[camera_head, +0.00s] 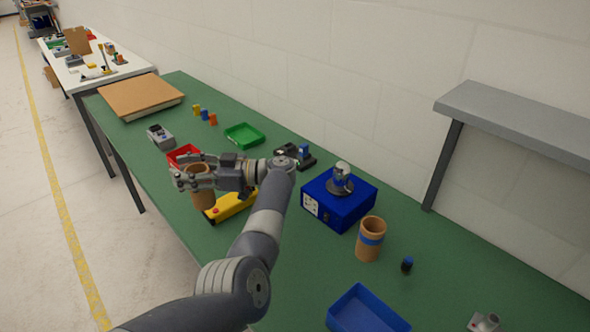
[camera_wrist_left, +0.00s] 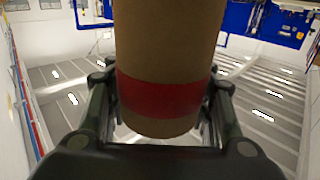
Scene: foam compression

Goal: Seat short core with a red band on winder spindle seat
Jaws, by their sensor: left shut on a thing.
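My left gripper (camera_head: 190,180) is shut on a brown cardboard core (camera_head: 203,190), held above the left part of the green table. In the left wrist view the core (camera_wrist_left: 165,60) shows a red band (camera_wrist_left: 163,97) and sits between the two fingers. The winder is a blue box (camera_head: 338,205) to the right of the gripper, with a round dark seat and a light-coloured spindle (camera_head: 342,172) on top. The spindle is bare. Another brown core with a blue band (camera_head: 370,240) stands upright on the table right of the winder. My right gripper is not in view.
A yellow device (camera_head: 232,206) and a red tray (camera_head: 182,153) lie near the gripper. A green tray (camera_head: 244,135) and a dark fixture (camera_head: 296,156) stand behind it. A blue tray (camera_head: 366,312) is at the front, with a small dark bottle (camera_head: 407,265) nearby. A grey shelf (camera_head: 520,120) stands at right.

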